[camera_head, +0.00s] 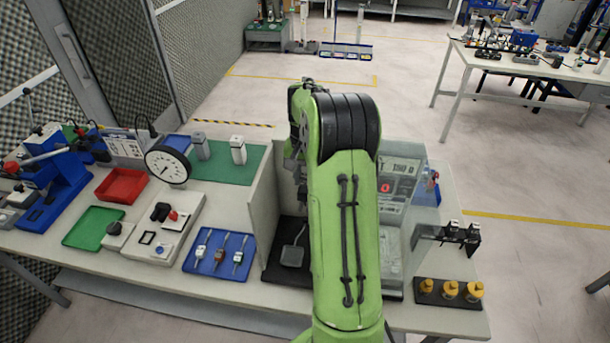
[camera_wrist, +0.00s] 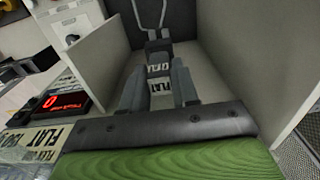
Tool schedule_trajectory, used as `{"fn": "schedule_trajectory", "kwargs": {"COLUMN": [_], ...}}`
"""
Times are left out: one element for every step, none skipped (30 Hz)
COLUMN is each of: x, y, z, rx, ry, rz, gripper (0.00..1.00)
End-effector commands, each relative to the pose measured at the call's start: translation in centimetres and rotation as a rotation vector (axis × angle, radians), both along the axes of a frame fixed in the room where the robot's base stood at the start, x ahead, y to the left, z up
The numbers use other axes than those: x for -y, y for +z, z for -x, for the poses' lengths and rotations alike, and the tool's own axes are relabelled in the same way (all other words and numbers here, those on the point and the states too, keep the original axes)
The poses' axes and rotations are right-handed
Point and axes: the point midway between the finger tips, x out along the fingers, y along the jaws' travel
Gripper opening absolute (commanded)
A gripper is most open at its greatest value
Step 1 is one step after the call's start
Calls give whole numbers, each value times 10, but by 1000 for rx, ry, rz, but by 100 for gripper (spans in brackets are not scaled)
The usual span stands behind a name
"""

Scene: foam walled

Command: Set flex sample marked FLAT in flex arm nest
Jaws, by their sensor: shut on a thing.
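In the wrist view my gripper (camera_wrist: 158,62) is shut on a small grey flex sample with pale label patches (camera_wrist: 159,87). The letters on it are small and I cannot read them surely. Beyond the fingertips is a dark grey block with a thin bent metal rod (camera_wrist: 137,14) running on from it; this looks like the flex arm and its nest. I cannot tell whether the sample touches it. In the head view my arm hides the gripper and the sample. A grey square pad on a thin rod (camera_head: 292,256) shows on the black floor of the walled bay.
Grey walls (camera_head: 263,205) flank the bay closely. A meter with a red display (camera_head: 386,187) stands at its right. Left of the bay lie a blue tray (camera_head: 220,255) with several small tools, a green mat (camera_head: 228,163) and a dial gauge (camera_head: 168,164). Several yellow-topped pieces (camera_head: 450,290) stand right.

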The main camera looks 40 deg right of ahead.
Motion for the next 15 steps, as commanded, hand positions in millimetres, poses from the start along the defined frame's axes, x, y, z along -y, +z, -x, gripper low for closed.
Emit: {"fn": "schedule_trajectory", "kwargs": {"x": [0,0,0,0,0,0,0,0,0,0,0,0,0,0,0], "y": [-3,-3,-4,-5,-6,-7,-8,-8,-9,-10,-11,-12,-13,-14,-14], "z": [0,0,0,0,0,0,0,0,0,0,0,0,0,0,0], "rx": [0,0,0,0,0,0,0,0,0,0,0,0,0,0,0], "ry": [0,0,0,0,0,0,0,0,0,0,0,0,0,0,0], "rz": [0,0,0,0,0,0,0,0,0,0,0,0,0,0,0], "gripper": [0,0,0,0,0,0,0,0,0,0,0,0,0,0,0]}}
